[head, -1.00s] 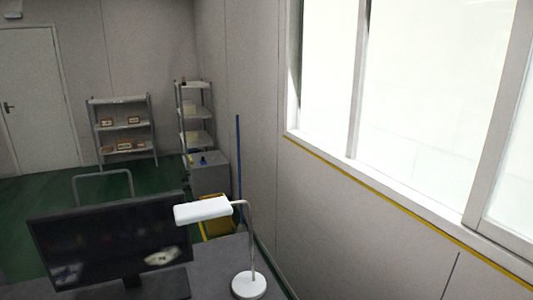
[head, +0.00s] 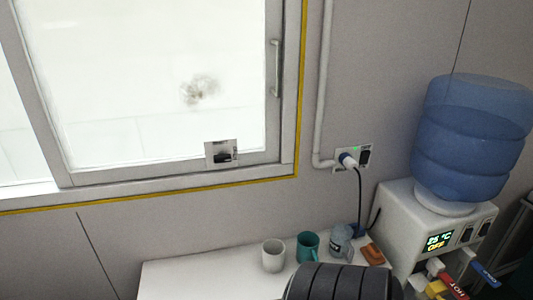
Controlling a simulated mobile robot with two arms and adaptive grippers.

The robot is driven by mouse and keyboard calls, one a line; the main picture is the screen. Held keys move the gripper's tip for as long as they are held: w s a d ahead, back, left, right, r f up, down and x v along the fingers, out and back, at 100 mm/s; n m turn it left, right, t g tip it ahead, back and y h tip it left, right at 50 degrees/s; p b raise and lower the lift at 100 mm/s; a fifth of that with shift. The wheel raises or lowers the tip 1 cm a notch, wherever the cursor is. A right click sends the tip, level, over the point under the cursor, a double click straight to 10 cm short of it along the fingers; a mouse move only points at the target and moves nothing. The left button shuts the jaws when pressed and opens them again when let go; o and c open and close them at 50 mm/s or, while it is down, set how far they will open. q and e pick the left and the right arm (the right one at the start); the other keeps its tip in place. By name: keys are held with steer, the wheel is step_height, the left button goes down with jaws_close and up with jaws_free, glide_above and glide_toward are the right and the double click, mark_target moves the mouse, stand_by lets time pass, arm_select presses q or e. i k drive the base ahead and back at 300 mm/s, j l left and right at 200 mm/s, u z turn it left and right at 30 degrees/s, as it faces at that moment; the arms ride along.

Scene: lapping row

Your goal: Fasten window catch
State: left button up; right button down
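The window (head: 150,85) fills the upper left of the head view, with a pale sliding pane in a grey frame. A slim vertical grey handle (head: 276,68) sits on the right upright of the pane, close to the frame's right side. It is the only catch-like fitting I see, and I cannot tell whether it is fastened. A small sticker with a dark picture (head: 221,154) is at the pane's lower right corner. A greyish smudge (head: 200,90) shows on the glass. Neither of my grippers is in view.
Below the window, a white table (head: 190,278) holds a white mug (head: 273,256), a teal mug (head: 307,247) and a grey-blue mug (head: 341,240). A dark ribbed object (head: 340,284) stands in front. A water dispenser (head: 410,220) with a blue bottle (head: 470,140) and a plugged socket (head: 352,158) are right.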

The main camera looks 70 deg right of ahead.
mark_target(222, 157)
steer(key=k+j+z, duration=0.1)
steer(key=z, duration=1.65)
